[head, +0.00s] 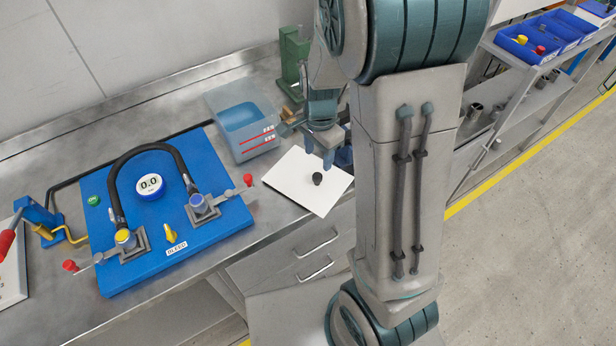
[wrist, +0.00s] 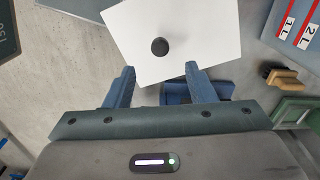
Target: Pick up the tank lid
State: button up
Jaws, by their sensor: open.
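The tank lid (head: 296,186) is a flat white plate with a small black knob (head: 318,178). It lies on the metal bench near the front edge, to the right of the clear tank (head: 262,148) with blue liquid. My gripper (head: 318,157) is open and empty, pointing down above the far part of the lid. In the wrist view the lid (wrist: 205,30) fills the top middle, and the knob (wrist: 160,46) sits just ahead of the gap between the fingers of my gripper (wrist: 160,72). The fingers look apart from the knob.
A blue pump station (head: 150,250) with a black hose and gauge stands left of the tank. A green stand (head: 293,55) and a wooden brush-like item (wrist: 285,79) are behind the gripper. A blue object (wrist: 205,91) lies close by the fingers. A shelf with blue bins (head: 540,40) is at right.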

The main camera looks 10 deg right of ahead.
aim_at(317, 176)
jog(key=shift+f+p, duration=0.45)
jog(key=shift+f, duration=3.95)
grip_shut()
